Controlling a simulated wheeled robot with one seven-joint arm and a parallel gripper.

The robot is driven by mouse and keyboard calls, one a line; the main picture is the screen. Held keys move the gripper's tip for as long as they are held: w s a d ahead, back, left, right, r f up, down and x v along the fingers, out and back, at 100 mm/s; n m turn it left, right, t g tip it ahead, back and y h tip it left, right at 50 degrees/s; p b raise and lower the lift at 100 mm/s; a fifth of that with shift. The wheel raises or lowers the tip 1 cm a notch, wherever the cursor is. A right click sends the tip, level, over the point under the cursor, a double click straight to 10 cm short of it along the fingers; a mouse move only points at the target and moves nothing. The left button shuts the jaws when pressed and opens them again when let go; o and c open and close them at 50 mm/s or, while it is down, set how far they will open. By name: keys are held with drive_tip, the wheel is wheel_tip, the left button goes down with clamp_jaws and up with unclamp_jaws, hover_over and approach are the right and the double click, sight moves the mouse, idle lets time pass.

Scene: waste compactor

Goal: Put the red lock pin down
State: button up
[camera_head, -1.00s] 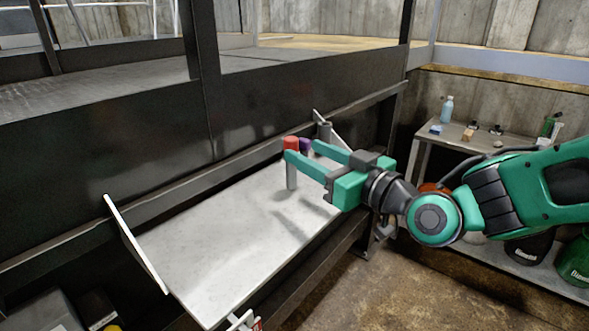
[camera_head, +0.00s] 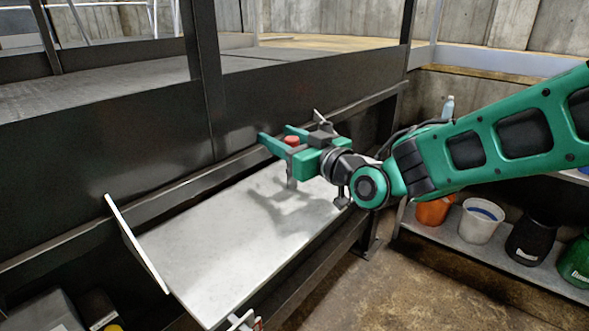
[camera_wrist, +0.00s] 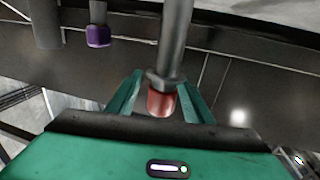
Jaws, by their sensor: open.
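The red lock pin (camera_head: 291,140) has a red cap and a grey shaft. It stands upright on the pale metal shelf (camera_head: 228,265), near its far right end. My gripper (camera_head: 277,135) is open, with its green fingers on either side of the pin. In the wrist view, the pin's red cap (camera_wrist: 160,104) lies between the fingers, with gaps visible on both sides. The picture there is inverted, so the shaft runs upward.
A purple-capped pin (camera_wrist: 98,37) stands close by in the wrist view. White end plates (camera_head: 135,245) flank the shelf. A dark compactor wall (camera_head: 110,155) rises behind it. A lower side shelf holds an orange bucket (camera_head: 434,211) and a white bucket (camera_head: 481,221).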

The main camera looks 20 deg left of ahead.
drive_tip(key=shift+c, duration=0.3)
clamp_jaws()
drive_tip(key=shift+r, duration=0.1)
